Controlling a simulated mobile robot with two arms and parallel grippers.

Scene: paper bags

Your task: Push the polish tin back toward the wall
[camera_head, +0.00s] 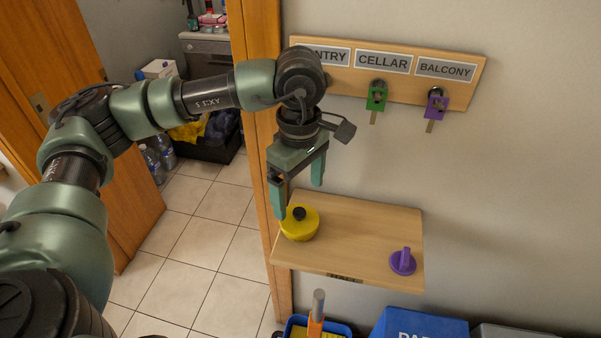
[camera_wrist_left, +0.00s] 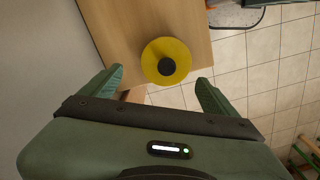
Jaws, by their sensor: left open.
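The polish tin (camera_head: 301,226) is a round yellow tin with a black knob on its lid. It stands upright at the left end of a small wooden wall shelf (camera_head: 360,237). In the left wrist view the tin (camera_wrist_left: 184,54) appears ahead of and between my open fingers. My right gripper is not in view.
A purple object (camera_head: 403,261) lies at the shelf's front right. Above, a wooden key board (camera_head: 395,98) holds a green key (camera_head: 376,98) and a purple key (camera_head: 435,104). A door frame (camera_head: 262,130) is close on the left. Bins (camera_head: 420,323) stand below. The shelf's middle is clear.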

